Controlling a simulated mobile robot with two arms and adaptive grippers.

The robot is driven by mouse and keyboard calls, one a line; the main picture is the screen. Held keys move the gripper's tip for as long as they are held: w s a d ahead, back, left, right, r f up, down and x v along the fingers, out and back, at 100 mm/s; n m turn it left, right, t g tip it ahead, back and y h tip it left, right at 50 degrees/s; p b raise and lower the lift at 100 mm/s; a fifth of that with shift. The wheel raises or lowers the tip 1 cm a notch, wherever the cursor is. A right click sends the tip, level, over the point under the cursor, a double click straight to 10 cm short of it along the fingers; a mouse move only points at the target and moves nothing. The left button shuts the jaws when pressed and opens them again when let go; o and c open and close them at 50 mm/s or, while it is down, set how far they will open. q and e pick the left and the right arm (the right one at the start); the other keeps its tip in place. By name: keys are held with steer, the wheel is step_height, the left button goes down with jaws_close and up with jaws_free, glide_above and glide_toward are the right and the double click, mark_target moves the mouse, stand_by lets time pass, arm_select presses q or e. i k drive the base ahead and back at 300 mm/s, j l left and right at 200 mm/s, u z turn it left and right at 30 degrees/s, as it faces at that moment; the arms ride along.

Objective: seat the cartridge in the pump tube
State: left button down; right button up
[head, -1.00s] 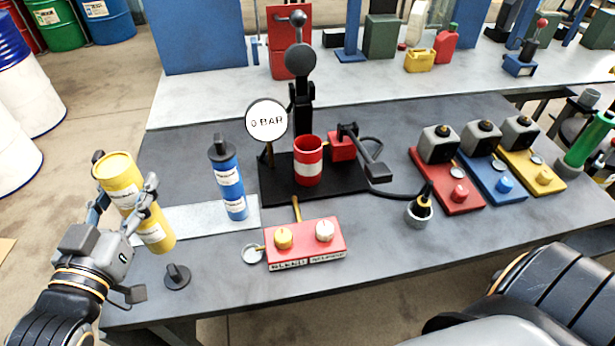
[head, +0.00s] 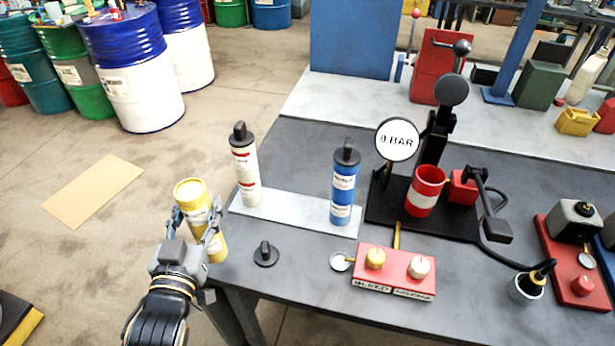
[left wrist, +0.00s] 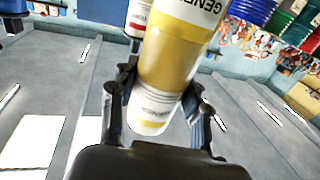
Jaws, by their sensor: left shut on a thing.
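My left gripper (head: 194,226) is shut on the yellow cartridge (head: 213,245), just off the table's left edge in the head view. The cartridge is nearly upright, and its top end shows no cap. In the left wrist view the yellow cartridge (left wrist: 170,62) runs between the fingers (left wrist: 160,108), with a pale band at its end. The pump tube (head: 424,192), a red cup with a white band, stands open-topped on a black base, well right of the gripper. My right gripper is out of view.
A white cartridge (head: 245,170) and a blue one (head: 344,185) stand capped on a pale strip (head: 290,214). A loose black cap (head: 265,254) lies near the front edge. A red valve block (head: 395,272), round gauge (head: 397,140) and black lever (head: 440,125) surround the tube.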

mark_target(418, 206)
steer(key=k+l, duration=0.1)
steer(key=l, duration=0.3)
steer(key=k+l, duration=0.15)
steer(key=l, duration=0.25)
steer(key=k+l, duration=0.1)
steer(key=l, duration=0.3)
steer(key=k+l, duration=0.15)
steer(key=l, duration=0.25)
